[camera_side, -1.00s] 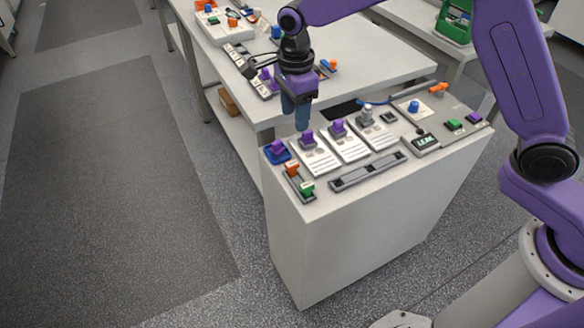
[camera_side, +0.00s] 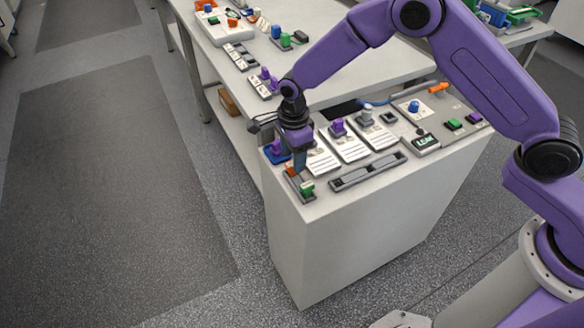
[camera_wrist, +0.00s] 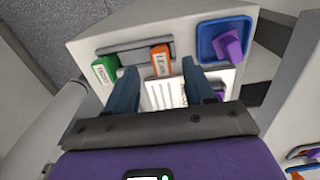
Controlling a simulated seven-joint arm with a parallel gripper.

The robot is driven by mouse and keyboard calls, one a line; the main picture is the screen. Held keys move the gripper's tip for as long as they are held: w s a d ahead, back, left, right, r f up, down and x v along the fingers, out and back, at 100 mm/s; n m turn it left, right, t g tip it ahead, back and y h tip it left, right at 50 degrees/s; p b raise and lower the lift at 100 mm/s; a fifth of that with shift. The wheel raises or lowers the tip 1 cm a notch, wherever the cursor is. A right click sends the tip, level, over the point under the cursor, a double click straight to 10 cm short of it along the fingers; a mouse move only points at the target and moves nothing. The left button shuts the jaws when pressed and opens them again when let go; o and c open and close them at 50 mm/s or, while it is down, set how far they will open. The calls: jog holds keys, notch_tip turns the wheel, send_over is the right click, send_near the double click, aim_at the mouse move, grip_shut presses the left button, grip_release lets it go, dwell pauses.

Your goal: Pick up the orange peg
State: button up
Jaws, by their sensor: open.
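The orange peg (camera_wrist: 161,59) stands in a dark rack (camera_wrist: 133,50) beside the green peg (camera_wrist: 105,68), with a white label on its side. In the side view the orange peg (camera_side: 290,172) is mostly hidden behind my fingers, and the green peg (camera_side: 307,187) shows in front. My gripper (camera_side: 299,168) is open and points down at the orange peg. In the wrist view my gripper (camera_wrist: 160,70) has its two blue fingers on either side of the peg, which appears between and just beyond the tips. I cannot tell whether they touch it.
A purple peg (camera_wrist: 230,46) stands in a blue tray (camera_wrist: 207,38) close to the rack. White panels with a purple peg (camera_side: 338,127) and a grey peg (camera_side: 366,112) lie to the right. A long dark slotted bar (camera_side: 368,172) runs along the front. The cabinet's left edge is close.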

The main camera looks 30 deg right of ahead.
jog(key=shift+w+a+f, duration=0.1)
jog(key=shift+w+f, duration=0.05)
jog(key=shift+f, duration=1.65)
grip_shut()
jog(key=shift+r, duration=0.1)
